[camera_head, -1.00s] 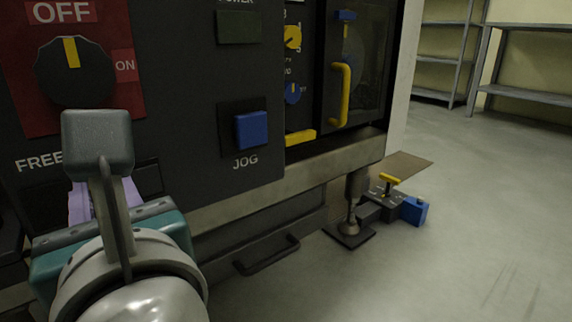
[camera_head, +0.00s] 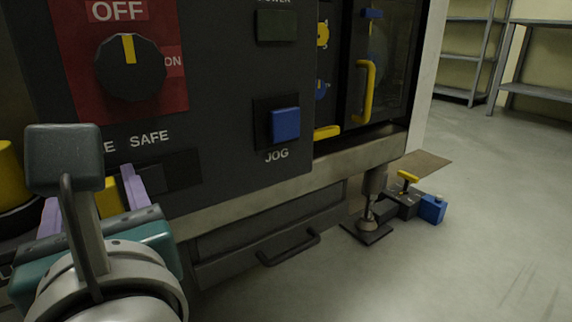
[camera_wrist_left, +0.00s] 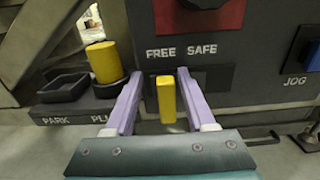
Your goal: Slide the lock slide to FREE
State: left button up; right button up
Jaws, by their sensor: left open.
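The lock slide is a yellow upright handle (camera_wrist_left: 166,98) in a dark slot below the FREE and SAFE labels. In the wrist view it stands under the word FREE, with the slot's SAFE side empty. My left gripper (camera_wrist_left: 160,76) is open, its two lavender fingers on either side of the handle. A gap shows on both sides, wider on the left. In the head view my left gripper (camera_head: 90,192) is at the lower left, and the handle (camera_head: 108,198) shows only partly behind my wrist. The FREE label is mostly hidden there. My right gripper is out of view.
Above the slot is a red panel with a black OFF/ON knob (camera_head: 131,67), pointing at OFF. A blue JOG button (camera_head: 285,124) is to the right. Left of the slot, a ledge holds a yellow cylinder (camera_wrist_left: 104,62) and an empty square tray (camera_wrist_left: 64,86).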

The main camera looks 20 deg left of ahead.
pick_arm(q)
jog(key=shift+w+d, duration=0.1)
jog(key=shift+d, duration=0.05)
jog(key=shift+d, duration=0.2)
jog(key=p+v, duration=0.2)
jog(key=v, duration=0.7)
jog(key=shift+s, duration=0.35)
